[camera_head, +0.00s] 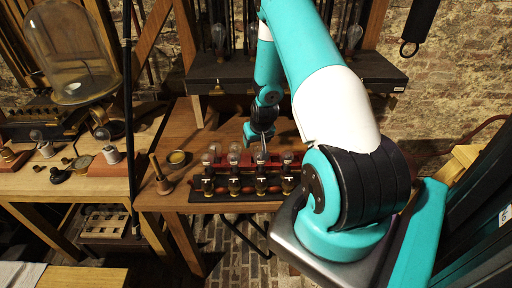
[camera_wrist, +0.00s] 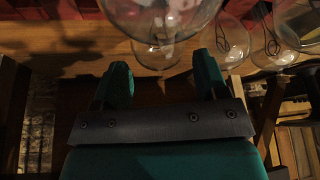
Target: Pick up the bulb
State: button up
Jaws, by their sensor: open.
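Several clear round glass bulbs stand in a row on a dark-based stand with red parts (camera_head: 240,190) in the head view; one bulb (camera_head: 262,156) is just below my gripper (camera_head: 263,137). In the wrist view my gripper (camera_wrist: 162,80) has its two teal fingers apart, with nothing held between them. A large clear glass bulb (camera_wrist: 160,14) is ahead of the fingers, cut off by the top edge. A smaller rounded glass shape (camera_wrist: 157,52) shows below it. I cannot tell whether the fingers touch the glass.
More bulbs (camera_wrist: 229,40) with dark filaments are close by on the right in the wrist view. A dark shelf (camera_head: 215,75) runs behind my arm.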

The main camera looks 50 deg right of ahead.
jog(key=shift+w+d+f, duration=0.1)
jog(key=shift+w+f, duration=0.1)
jog(key=shift+f, duration=0.35)
jog(key=c, duration=0.8)
jog(key=shift+r, duration=0.1)
